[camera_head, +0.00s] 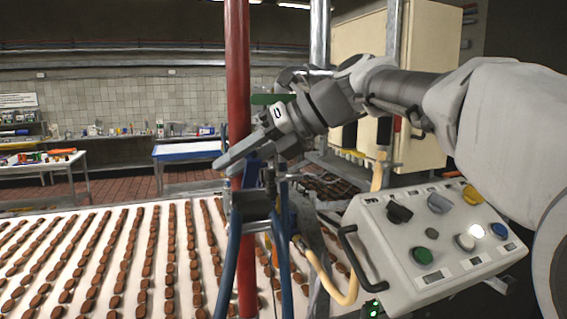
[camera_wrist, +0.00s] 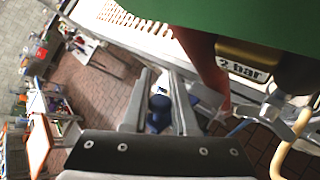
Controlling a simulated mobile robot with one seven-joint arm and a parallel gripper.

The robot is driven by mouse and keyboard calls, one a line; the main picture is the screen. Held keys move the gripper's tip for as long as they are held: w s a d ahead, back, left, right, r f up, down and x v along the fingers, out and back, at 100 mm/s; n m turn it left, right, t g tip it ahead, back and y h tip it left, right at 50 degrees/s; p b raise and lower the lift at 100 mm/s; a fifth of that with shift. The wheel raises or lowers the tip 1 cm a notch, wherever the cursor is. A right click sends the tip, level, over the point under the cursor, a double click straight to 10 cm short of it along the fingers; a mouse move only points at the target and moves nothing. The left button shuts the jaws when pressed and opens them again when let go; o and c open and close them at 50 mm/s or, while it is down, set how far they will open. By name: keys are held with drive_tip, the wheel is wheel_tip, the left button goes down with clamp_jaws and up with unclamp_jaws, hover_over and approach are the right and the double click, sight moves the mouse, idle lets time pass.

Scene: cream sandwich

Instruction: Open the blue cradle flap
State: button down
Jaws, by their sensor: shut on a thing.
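My gripper (camera_head: 232,163) reaches in from the right, beside the red post.
A red post (camera_head: 237,60) stands right beside the fingers. A control box (camera_head: 430,235) with buttons and a black handle stands at right front. A white conveyor (camera_head: 60,222) with rows of brown biscuits runs left. A green part (camera_wrist: 250,22) fills the wrist view's top.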

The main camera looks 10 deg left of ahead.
idle(0.4)
drive_tip(key=c, duration=0.7)
unclamp_jaws()
drive_tip(key=v, duration=1.7)
drive_tip(key=shift+w+d+r, duration=0.1)
drive_tip(key=shift+r, duration=0.1)
